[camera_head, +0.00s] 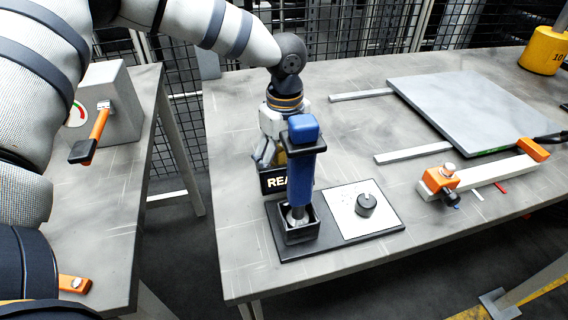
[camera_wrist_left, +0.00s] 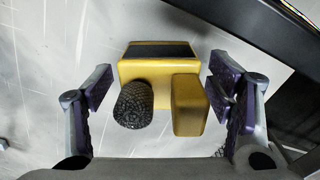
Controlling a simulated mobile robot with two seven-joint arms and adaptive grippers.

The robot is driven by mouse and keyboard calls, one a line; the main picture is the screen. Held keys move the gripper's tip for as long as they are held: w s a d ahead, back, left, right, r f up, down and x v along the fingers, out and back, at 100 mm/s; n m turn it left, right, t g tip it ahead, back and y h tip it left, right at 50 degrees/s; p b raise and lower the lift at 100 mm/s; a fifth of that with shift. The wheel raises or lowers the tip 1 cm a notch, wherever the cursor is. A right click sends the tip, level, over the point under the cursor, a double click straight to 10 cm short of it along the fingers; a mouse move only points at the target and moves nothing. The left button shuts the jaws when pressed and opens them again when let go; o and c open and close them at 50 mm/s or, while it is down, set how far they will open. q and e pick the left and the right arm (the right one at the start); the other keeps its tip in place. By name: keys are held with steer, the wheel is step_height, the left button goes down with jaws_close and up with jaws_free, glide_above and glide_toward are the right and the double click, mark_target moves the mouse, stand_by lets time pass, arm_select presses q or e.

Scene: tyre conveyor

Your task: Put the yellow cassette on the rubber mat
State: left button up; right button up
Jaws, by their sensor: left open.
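The yellow cassette (camera_wrist_left: 145,68) lies on the grey table in the left wrist view. It has a dark window on its far part, a yellow block at its near right and a dark knurled knob (camera_wrist_left: 133,104) at its near left. My left gripper (camera_wrist_left: 160,88) is open, with one purple-padded finger on each side of the cassette and gaps between. In the head view my left gripper (camera_head: 268,152) is pointed down behind a blue-handled tool, which hides most of the cassette. I cannot make out a rubber mat for certain. My right gripper is not in view.
The blue-handled tool (camera_head: 300,185) stands in a black holder on a dark base (camera_head: 338,238), beside a dark sign with cut-off letters. A grey slab (camera_head: 470,110), an orange-ended clamp bar (camera_head: 485,172) and a yellow weight (camera_head: 543,50) are to the right. A gap separates the two tables.

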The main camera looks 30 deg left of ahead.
arm_select(q)
steer(key=shift+f, duration=0.35)
steer(key=shift+r, duration=0.15)
steer(key=c, duration=1.4)
